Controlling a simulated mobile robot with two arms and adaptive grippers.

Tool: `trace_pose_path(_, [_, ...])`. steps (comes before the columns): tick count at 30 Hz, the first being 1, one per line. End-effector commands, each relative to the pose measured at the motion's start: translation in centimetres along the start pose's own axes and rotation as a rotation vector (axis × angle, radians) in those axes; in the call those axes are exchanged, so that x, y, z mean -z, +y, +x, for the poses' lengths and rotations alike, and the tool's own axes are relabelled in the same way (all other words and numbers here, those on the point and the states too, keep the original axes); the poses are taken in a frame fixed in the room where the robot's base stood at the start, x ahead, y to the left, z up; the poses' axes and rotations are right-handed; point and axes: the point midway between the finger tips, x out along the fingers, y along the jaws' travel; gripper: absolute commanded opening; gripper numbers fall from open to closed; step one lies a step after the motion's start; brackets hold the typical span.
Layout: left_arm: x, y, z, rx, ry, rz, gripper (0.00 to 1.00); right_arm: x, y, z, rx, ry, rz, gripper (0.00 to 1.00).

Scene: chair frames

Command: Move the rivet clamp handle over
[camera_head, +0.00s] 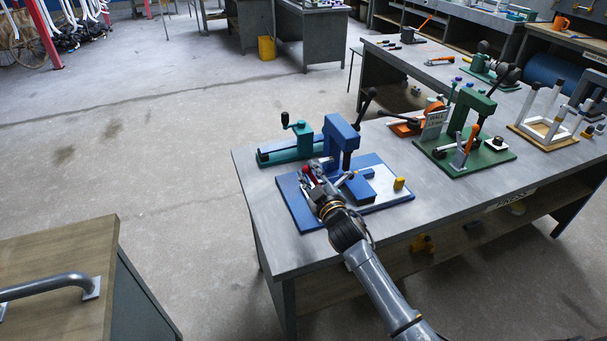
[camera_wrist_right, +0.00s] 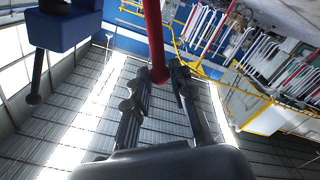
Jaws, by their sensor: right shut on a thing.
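The blue riveting press (camera_head: 341,133) stands on a blue base plate (camera_head: 295,205) near the left end of the workbench. The rivet clamp handle (camera_head: 306,171) shows as a small red piece on the left side of this plate. In the right wrist view the red handle (camera_wrist_right: 153,35) comes down from the top and ends in a rounded tip between the fingers. My right gripper (camera_head: 313,176) is low over the plate, shut on the handle; its fingers (camera_wrist_right: 160,82) lie on both sides of it. The handle's pivot is hidden. My left gripper is not in view.
A teal tool (camera_head: 292,150) sits behind the plate. A yellow piece (camera_head: 399,183) stands at the plate's right side. A green press (camera_head: 470,120) and a white frame (camera_head: 545,120) stand farther right. A wood-topped cabinet (camera_head: 60,250) is at lower left. The floor between is clear.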

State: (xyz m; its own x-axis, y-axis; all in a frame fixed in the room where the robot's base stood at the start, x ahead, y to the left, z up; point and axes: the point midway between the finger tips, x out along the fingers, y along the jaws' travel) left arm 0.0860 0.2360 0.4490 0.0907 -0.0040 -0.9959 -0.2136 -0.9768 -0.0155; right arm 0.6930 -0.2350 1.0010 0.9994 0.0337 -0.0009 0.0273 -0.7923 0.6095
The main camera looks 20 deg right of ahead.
Motion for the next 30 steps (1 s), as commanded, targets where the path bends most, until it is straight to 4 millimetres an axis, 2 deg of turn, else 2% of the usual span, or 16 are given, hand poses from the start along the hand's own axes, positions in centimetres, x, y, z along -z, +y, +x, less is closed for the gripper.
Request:
trace_pose_path(2, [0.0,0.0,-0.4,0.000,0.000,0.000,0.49,-0.1,0.6,0.0,-0.002,-0.004,-0.003,0.05])
trace_pose_path(14, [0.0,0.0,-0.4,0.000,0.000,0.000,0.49,-0.2,0.7,0.0,-0.001,-0.002,-0.002,0.05])
trace_pose_path(30, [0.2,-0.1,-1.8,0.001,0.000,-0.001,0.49,-1.4,3.7,0.0,-0.002,-0.002,-0.003,0.06])
